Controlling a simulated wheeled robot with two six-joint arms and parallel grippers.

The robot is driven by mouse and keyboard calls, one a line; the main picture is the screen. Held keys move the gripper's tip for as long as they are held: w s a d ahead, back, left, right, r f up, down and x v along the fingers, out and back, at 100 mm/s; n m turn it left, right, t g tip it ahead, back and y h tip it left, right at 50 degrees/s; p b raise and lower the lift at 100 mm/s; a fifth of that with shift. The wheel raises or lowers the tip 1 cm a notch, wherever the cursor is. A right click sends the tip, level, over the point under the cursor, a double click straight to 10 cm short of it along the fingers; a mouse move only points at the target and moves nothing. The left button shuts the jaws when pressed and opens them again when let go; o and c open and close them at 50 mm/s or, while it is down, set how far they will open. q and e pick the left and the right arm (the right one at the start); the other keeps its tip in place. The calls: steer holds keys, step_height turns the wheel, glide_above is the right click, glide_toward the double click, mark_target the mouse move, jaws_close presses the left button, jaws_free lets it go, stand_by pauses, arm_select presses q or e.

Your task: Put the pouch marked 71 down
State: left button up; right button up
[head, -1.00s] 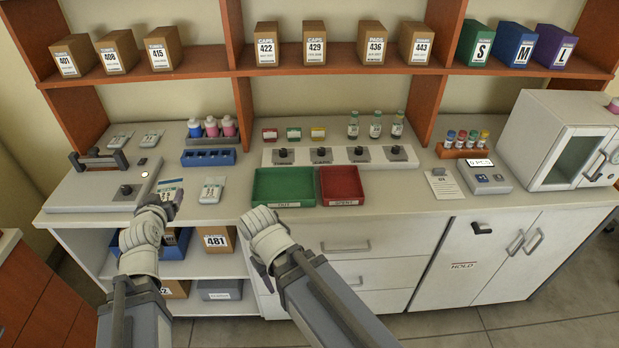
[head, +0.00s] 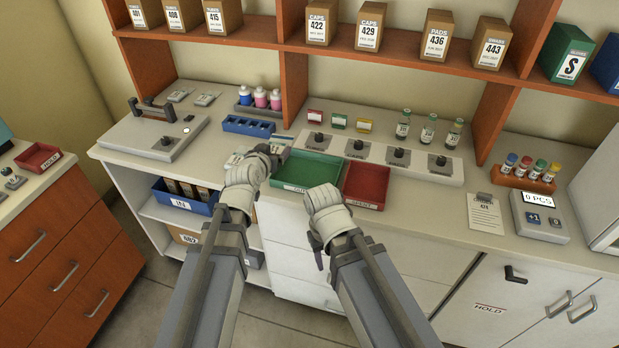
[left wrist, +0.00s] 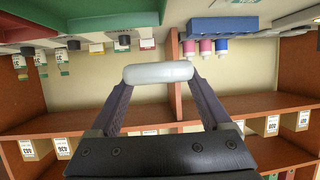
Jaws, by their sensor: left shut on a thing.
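My left gripper (head: 272,152) is shut on a pale, rounded thing just left of the green tray (head: 283,181). In the left wrist view this white thing (left wrist: 157,73) spans the two fingertips; no number on it can be read, so I cannot tell whether it is the pouch marked 71. Small pouches (head: 234,159) lie on the counter beside the left hand, partly hidden by it.
A red tray (head: 366,185) adjoins the green one; both look empty. Behind them stands a row of stations (head: 398,157) with vials. A blue rack (head: 248,126) and bottles (head: 261,98) stand at the back left. Shelves with boxes (head: 370,27) hang above.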

arm_select(q)
steer(key=m+h, duration=0.1)
glide_above(295, 181)
step_height(295, 181, down, 11)
steer(key=b, duration=1)
steer(key=shift+w+r, duration=0.1)
steer(key=shift+b, duration=0.3)
steer(key=shift+f, duration=0.2)
steer(key=o, duration=1.3)
steer(key=shift+r, duration=0.1)
steer(key=shift+r, duration=0.1)
